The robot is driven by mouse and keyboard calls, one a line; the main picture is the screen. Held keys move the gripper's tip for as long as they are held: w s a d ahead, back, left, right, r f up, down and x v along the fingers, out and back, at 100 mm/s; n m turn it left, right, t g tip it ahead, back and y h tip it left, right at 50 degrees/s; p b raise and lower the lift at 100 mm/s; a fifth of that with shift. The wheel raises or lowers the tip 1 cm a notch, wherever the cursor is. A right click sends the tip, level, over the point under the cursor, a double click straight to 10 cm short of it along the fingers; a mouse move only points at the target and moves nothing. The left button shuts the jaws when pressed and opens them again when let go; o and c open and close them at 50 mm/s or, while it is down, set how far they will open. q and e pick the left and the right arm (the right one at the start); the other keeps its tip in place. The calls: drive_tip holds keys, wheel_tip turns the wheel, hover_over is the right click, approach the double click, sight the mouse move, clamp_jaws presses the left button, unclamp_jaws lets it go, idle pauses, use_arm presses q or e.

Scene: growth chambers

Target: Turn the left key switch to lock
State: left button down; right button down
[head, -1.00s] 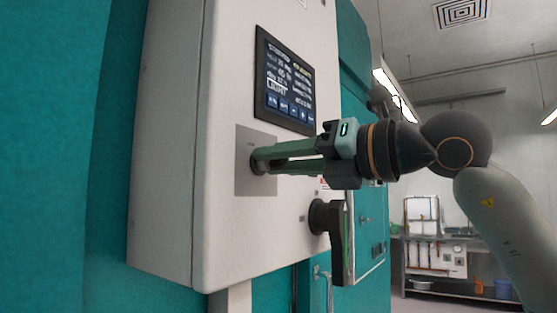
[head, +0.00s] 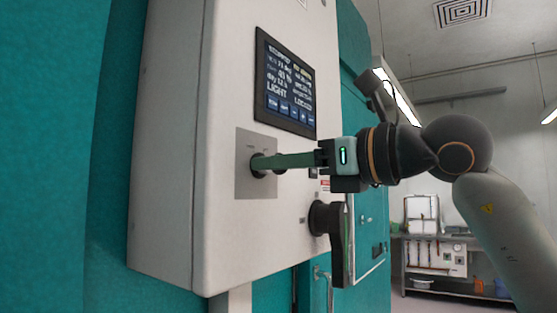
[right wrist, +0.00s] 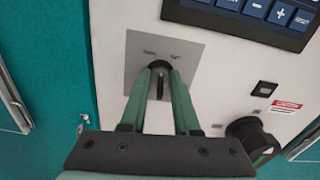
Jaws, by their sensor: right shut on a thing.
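The left key switch (head: 258,166) sits on a grey plate (head: 243,186) on the front of the white control box, under the screen (head: 285,84). My right gripper (head: 262,165) has its green fingertips at the switch and is shut on its key. In the right wrist view, the fingers (right wrist: 160,72) stand on either side of the dark key (right wrist: 160,88), which points roughly straight down the plate. The small lettering on the plate is too small to read. The screen shows text that seems to read "LOCKED". My left gripper is not in view.
A large black rotary handle (head: 325,217) sticks out of the box below and right of the key switch, close under my right gripper. A red and white label (right wrist: 286,106) is beside it. A sink bench (head: 440,240) stands far back right.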

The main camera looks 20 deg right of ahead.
drive_tip(key=n, duration=0.4)
drive_tip(key=shift+n+p, duration=0.4)
idle(0.4)
drive_tip(key=c, duration=1)
unclamp_jaws()
drive_tip(key=b+v, duration=0.2)
drive_tip(key=v, duration=1)
drive_tip(key=shift+s+d, duration=0.2)
drive_tip(key=shift+s, duration=0.05)
